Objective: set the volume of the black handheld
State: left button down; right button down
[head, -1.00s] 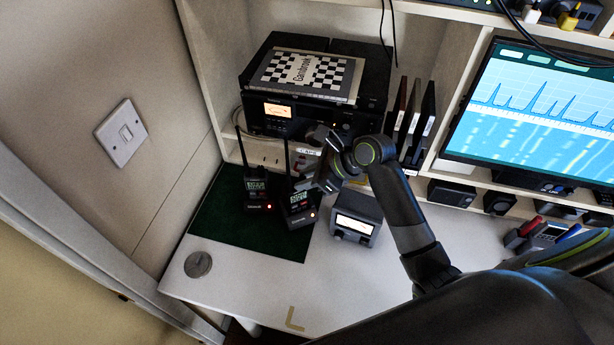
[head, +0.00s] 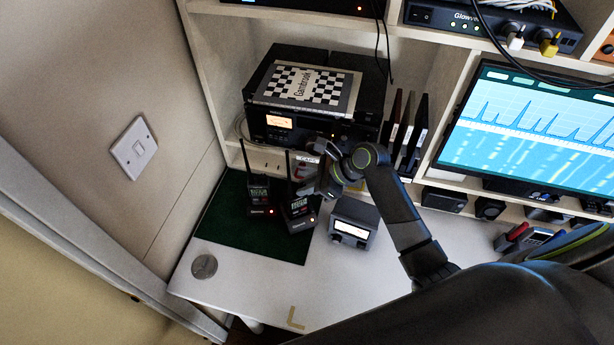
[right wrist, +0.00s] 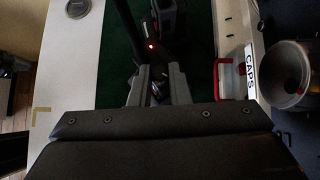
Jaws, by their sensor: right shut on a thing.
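Two dark handheld radios with lit screens and tall antennas stand upright in chargers on a green mat (head: 224,222), a left handheld (head: 260,193) and a right handheld (head: 297,207). Each base shows a red light. My right gripper (head: 316,182) is at the top of the right handheld, its fingers partly hidden by the wrist. In the right wrist view, the right gripper (right wrist: 158,88) has its two fingers closed on a small dark part, apparently a knob, which is mostly hidden. The other handheld (right wrist: 172,20) shows beyond. My left gripper is not in view.
A small box with a lit display (head: 353,223) stands right of the mat, close to my forearm. A large radio (head: 279,122) with a checkered book (head: 306,87) on it sits behind. A round disc (head: 204,266) lies at the desk's left; the front desk is clear.

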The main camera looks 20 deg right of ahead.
jog(key=p, duration=0.1)
jog(key=n+g+p, duration=0.1)
jog(key=shift+w+r+n+y+p, duration=0.1)
jog(key=shift+r+n+y+p, duration=0.2)
jog(key=shift+p, duration=0.1)
jog(key=shift+f+n+g+p, duration=0.1)
jog(key=shift+n+g+p, duration=0.4)
jog(key=shift+n+g, duration=0.1)
jog(key=shift+f+n+g, duration=0.15)
jog(key=shift+n+g, duration=0.15)
jog(key=shift+n, duration=0.2)
jog(key=c, duration=1.6)
grip_release()
jog(key=shift+d, duration=0.15)
jog(key=v, duration=1.1)
jog(key=shift+d+r+b, duration=0.2)
jog(key=shift+d+b, duration=0.2)
jog(key=shift+f, duration=0.1)
